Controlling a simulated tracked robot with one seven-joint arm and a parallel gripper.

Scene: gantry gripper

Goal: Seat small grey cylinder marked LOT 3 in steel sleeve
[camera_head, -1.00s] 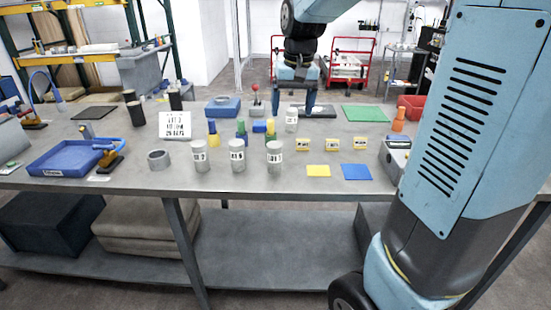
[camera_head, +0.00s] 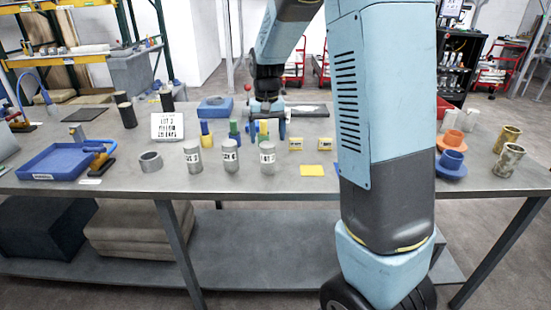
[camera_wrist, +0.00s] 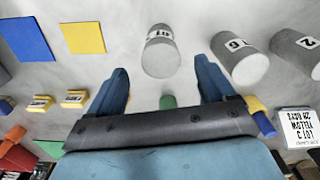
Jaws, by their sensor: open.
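Three upright grey cylinders with white labels stand in a row near the table's front: left (camera_head: 193,157), middle (camera_head: 230,156) and right (camera_head: 267,158). Their labels are too blurred for me to pick out LOT 3. A short hollow grey ring (camera_head: 151,161), which looks like the steel sleeve, stands left of them. My gripper (camera_head: 273,129) is behind the right cylinder in the head view. In the wrist view my gripper (camera_wrist: 162,80) is open and empty. The right cylinder (camera_wrist: 161,52) shows beyond the fingertips, between their lines; the middle one (camera_wrist: 240,58) is beside it.
Coloured pegs (camera_head: 206,134) stand just behind the row. A sign (camera_head: 167,126) and a blue tray (camera_head: 58,162) are at left. Yellow blocks (camera_head: 296,144) and a flat yellow square (camera_head: 312,170) lie right of the row. Orange and blue flanged parts (camera_head: 451,162) stand at far right.

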